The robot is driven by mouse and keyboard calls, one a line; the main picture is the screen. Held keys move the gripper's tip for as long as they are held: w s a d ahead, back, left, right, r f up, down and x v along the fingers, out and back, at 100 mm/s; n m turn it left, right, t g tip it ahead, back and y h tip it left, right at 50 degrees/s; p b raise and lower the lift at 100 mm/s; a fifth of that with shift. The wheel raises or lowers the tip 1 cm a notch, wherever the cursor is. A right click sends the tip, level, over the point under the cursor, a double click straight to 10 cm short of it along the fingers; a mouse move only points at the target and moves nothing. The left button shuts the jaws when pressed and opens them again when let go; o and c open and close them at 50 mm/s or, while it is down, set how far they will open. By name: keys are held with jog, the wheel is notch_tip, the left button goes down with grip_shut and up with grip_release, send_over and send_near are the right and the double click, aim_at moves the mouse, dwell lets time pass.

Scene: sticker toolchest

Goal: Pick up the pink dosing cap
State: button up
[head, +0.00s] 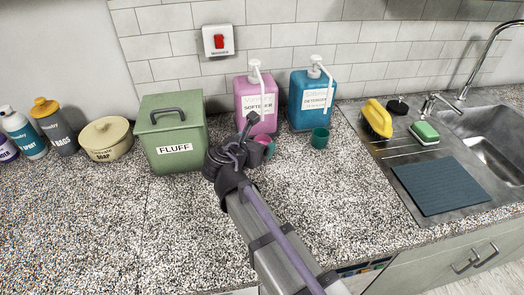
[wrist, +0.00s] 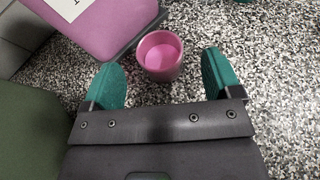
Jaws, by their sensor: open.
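The pink dosing cap (wrist: 160,56) is a small pink cup standing upright on the speckled counter in the wrist view. My gripper (wrist: 169,70) is open, with one green finger to the left of the cap and one to the right. The cap sits near and just beyond the fingertips, with a gap on each side.
The pink softener dispenser (head: 255,108) stands behind the gripper, with the blue detergent dispenser (head: 310,100) to its right. A green cup (head: 320,138) is in front of the blue one. The green FLUFF box (head: 172,132) is close on the left. Front counter is clear.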

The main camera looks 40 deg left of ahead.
aim_at(266, 137)
jog(key=b+x, duration=0.2)
jog(key=x, duration=0.2)
jog(key=shift+w+a+f, duration=0.1)
jog(key=shift+a+f, duration=0.05)
jog(key=shift+f, duration=0.15)
jog(key=shift+w, duration=0.35)
jog(key=shift+r, duration=0.1)
jog(key=c, duration=1)
jog(key=shift+r, duration=0.1)
